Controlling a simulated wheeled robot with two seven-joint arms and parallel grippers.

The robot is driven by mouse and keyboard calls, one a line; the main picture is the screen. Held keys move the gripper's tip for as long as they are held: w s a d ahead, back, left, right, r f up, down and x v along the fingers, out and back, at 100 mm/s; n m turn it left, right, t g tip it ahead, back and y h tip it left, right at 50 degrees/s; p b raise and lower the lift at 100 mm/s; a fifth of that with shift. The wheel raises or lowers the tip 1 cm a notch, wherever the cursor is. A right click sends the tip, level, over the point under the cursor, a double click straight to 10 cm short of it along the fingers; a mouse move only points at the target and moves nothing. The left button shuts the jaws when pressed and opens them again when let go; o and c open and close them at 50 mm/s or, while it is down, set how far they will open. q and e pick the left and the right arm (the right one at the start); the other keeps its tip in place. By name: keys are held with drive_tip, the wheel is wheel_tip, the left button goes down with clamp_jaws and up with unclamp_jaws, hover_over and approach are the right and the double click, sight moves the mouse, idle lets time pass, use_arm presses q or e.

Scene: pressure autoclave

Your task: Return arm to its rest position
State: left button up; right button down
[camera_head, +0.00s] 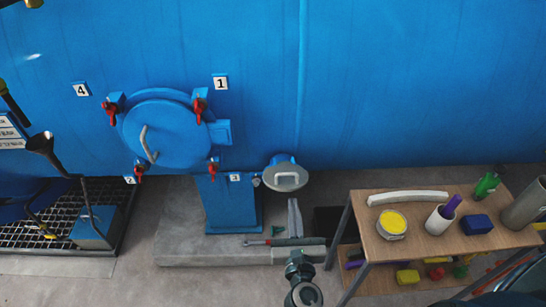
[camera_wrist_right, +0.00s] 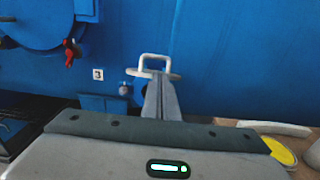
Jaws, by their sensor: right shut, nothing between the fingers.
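My right arm (camera_head: 301,268) comes in from the bottom middle of the head view. Its gripper (camera_head: 293,203) points away from me, toward the blue autoclave wall, with the fingers together and nothing between them. In the right wrist view the closed fingers (camera_wrist_right: 161,88) point at a round grey lid with a white handle (camera_wrist_right: 154,62). That lid also shows in the head view (camera_head: 287,181), beyond the fingertips; whether they touch cannot be told. My left gripper is not in view.
The round blue door (camera_head: 170,135) with red clamps looks shut. A wooden table (camera_head: 375,260) at right holds a yellow-topped jar (camera_head: 392,223), a white cup (camera_head: 437,221) and a blue block (camera_head: 477,224). A metal grating (camera_head: 60,205) lies at left. Floor (camera_head: 110,285) is clear in front.

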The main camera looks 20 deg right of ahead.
drive_tip(key=s+a+f+n+g+y+b, duration=0.1)
drive_tip(key=a+f+n+y, duration=0.2)
drive_tip(key=f+n, duration=0.65)
drive_tip(key=s+a+f+n+g+y+b, duration=0.1)
drive_tip(key=s+a+f+n+g+y, duration=0.15)
drive_tip(key=f+n, duration=0.7)
drive_tip(key=s+a+f+n+g+y+b, duration=0.1)
drive_tip(key=s+f+n+g, duration=0.2)
drive_tip(key=f, duration=0.8)
drive_tip(key=s+a+f+n+g+y+b, duration=0.1)
drive_tip(key=s+f+n, duration=0.4)
drive_tip(key=f, duration=0.6)
drive_tip(key=s+d+f+n+g, duration=0.3)
drive_tip(key=s+f, duration=0.4)
drive_tip(key=s, duration=0.3)
drive_tip(key=s+d+f+n+g+h+b, duration=0.1)
drive_tip(key=s+d+f+n, duration=0.4)
drive_tip(key=s, duration=0.6)
drive_tip(key=s+d+f+n+g+h+b, duration=0.1)
drive_tip(key=s+d+f+n+g, duration=0.3)
drive_tip(key=s+f, duration=0.5)
drive_tip(key=s+n, duration=0.1)
drive_tip(key=n, duration=0.1)
drive_tip(key=shift+s+d+n+g, duration=0.25)
drive_tip(key=shift+d+n+g, duration=0.1)
drive_tip(key=shift+n, duration=0.05)
drive_tip(key=shift+a+h, duration=0.1)
drive_tip(key=shift+h, duration=0.15)
